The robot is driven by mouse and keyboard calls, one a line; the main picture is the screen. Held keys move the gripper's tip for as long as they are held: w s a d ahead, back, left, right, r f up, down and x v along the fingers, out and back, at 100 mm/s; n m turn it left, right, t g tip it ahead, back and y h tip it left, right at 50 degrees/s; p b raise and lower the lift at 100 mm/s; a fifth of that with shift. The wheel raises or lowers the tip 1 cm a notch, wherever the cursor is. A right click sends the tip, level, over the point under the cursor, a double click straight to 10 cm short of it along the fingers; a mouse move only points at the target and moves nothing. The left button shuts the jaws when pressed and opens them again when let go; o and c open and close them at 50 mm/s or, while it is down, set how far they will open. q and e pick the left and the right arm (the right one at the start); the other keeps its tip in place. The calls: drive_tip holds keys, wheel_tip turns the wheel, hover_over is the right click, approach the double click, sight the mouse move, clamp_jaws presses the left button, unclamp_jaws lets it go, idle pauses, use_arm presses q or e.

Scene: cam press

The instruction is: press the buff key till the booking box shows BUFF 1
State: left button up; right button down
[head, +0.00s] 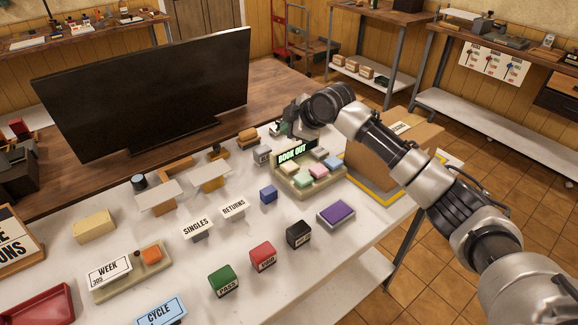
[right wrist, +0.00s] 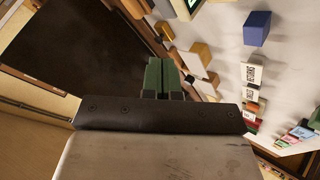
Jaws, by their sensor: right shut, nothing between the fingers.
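The booking box (head: 318,188) is a beige case with a dark display reading BOOK OUT in green letters. Several pastel keys sit on its top, among them pink, blue and pale green ones. I cannot tell for certain which key is the buff one. A corner of a green-lit display shows at the top edge of the right wrist view. My right gripper (head: 284,128) is behind the display at the far side of the box, partly hidden and apart from the keys. Its green fingers (right wrist: 163,78) are together and empty. My left gripper is not in view.
A large black monitor (head: 150,90) stands at the back left. A cardboard box (head: 395,150) stands right of the booking box. A purple pad (head: 336,214), a blue block (head: 268,194), and green (head: 222,279), red (head: 262,256) and black (head: 298,234) blocks are in front.

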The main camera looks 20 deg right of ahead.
sight(283, 163)
wheel_tip(283, 163, down, 3)
drive_tip(key=b, duration=0.3)
drive_tip(key=shift+r, duration=0.1)
wheel_tip(283, 163, down, 3)
drive_tip(key=b, duration=0.3)
drive_tip(key=shift+f+b, duration=0.2)
drive_tip(key=shift+b, duration=0.15)
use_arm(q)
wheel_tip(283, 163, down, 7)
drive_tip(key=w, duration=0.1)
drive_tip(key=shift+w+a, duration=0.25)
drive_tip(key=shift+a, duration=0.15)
use_arm(e)
drive_tip(key=shift+f, duration=1.1)
drive_tip(key=shift+f, duration=0.15)
drive_tip(key=shift+f, duration=0.25)
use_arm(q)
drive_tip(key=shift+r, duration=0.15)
use_arm(e)
drive_tip(key=shift+f, duration=0.6)
